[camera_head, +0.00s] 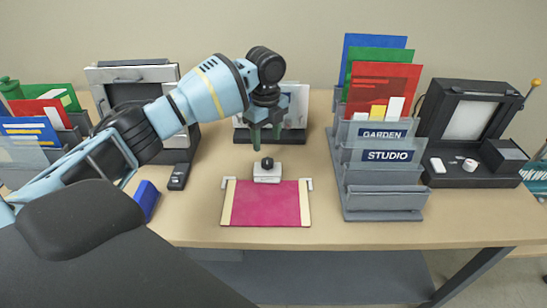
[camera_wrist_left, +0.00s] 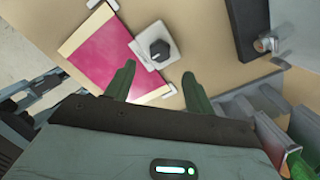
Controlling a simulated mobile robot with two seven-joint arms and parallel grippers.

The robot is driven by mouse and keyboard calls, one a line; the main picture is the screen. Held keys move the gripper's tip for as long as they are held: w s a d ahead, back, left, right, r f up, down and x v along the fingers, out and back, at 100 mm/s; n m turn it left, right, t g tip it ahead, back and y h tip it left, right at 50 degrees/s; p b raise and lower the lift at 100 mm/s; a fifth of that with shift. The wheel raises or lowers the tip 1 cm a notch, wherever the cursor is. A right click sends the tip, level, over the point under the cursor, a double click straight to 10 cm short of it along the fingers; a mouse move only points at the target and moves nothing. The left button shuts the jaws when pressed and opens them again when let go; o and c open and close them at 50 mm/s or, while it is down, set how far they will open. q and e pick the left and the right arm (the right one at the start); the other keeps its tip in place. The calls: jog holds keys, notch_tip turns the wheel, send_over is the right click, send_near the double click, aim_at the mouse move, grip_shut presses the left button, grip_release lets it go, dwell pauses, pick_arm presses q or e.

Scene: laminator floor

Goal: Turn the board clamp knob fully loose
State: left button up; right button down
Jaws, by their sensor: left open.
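The board clamp knob (camera_head: 267,163) is small and black. It stands on a white block (camera_head: 267,175) at the back edge of a board with a crimson sheet (camera_head: 265,204). My left gripper (camera_head: 266,137) points down above the knob, apart from it in the picture. In the left wrist view the knob (camera_wrist_left: 159,49) lies ahead of the open green fingers (camera_wrist_left: 160,82), with a light pointer mark on its top. The fingers are empty. My right gripper shows in neither view.
A grey rack with GARDEN and STUDIO labels (camera_head: 387,156) stands right of the board. A black device (camera_head: 470,130) is further right. A blue block (camera_head: 146,198) and a small dark device (camera_head: 179,176) lie left. Bare tabletop (camera_head: 325,215) surrounds the board.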

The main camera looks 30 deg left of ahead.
aim_at(267, 160)
pick_arm(q)
notch_tip(267, 160, down, 8)
jog(key=shift+r, duration=0.15)
dwell(0.3)
jog(key=c, duration=1)
